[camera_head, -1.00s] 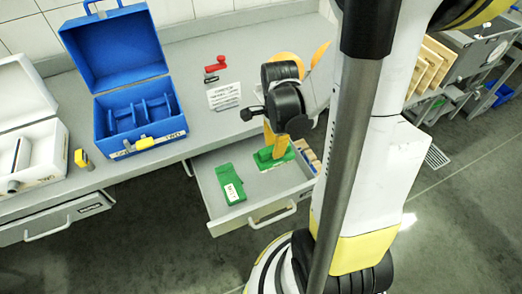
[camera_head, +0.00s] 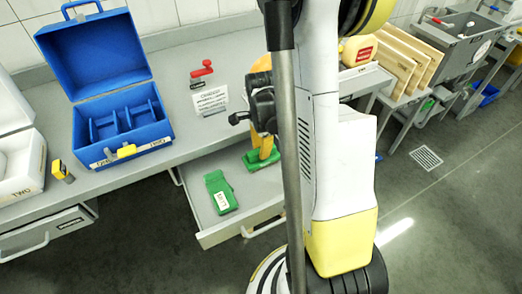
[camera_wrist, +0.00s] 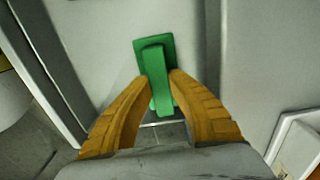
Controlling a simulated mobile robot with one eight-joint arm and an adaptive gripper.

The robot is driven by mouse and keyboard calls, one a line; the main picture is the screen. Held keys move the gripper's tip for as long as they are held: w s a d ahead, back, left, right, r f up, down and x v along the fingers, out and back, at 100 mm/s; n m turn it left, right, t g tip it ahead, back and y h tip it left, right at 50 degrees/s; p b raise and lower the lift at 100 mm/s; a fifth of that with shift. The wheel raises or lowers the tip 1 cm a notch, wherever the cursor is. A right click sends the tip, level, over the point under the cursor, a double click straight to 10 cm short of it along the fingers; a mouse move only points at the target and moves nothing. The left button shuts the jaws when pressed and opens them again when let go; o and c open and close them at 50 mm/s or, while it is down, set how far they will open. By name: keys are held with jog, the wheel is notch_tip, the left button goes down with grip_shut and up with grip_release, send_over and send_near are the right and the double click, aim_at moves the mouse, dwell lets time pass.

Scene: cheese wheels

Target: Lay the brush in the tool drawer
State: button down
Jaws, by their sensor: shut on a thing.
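My gripper (camera_head: 262,150) points down over the open tool drawer (camera_head: 205,240). It is shut on the green brush (camera_head: 250,163). In the wrist view the two yellow fingers of my gripper (camera_wrist: 160,88) press on both sides of the raised green handle of the brush (camera_wrist: 155,65). The brush is inside the drawer's outline in the head view, low near its floor. I cannot tell whether it touches the floor. My arm hides the right part of the drawer.
A green labelled object (camera_head: 220,192) lies in the drawer left of the brush. The bench above holds an open blue toolbox (camera_head: 125,125), a red-handled item (camera_head: 202,70), a small sign (camera_head: 210,101), a small yellow item (camera_head: 62,171) and a white case (camera_head: 25,165).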

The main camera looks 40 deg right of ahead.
jog(key=shift+f, duration=0.15)
jog(key=c, duration=1.4)
grip_release()
jog(key=shift+o, duration=0.2)
notch_tip(320, 180, up, 12)
jog(key=p, duration=0.5)
jog(key=s+a+r+n+t, duration=0.3)
jog(key=a+r+n, duration=0.4)
jog(key=a+n, duration=0.3)
jog(key=s+a+r+n+t, duration=0.3)
jog(key=a+r+n, duration=0.4)
jog(key=a+n, duration=0.3)
jog(key=shift+a+n+t, duration=0.25)
jog(key=shift+n+t, duration=0.15)
jog(key=shift+t, duration=0.2)
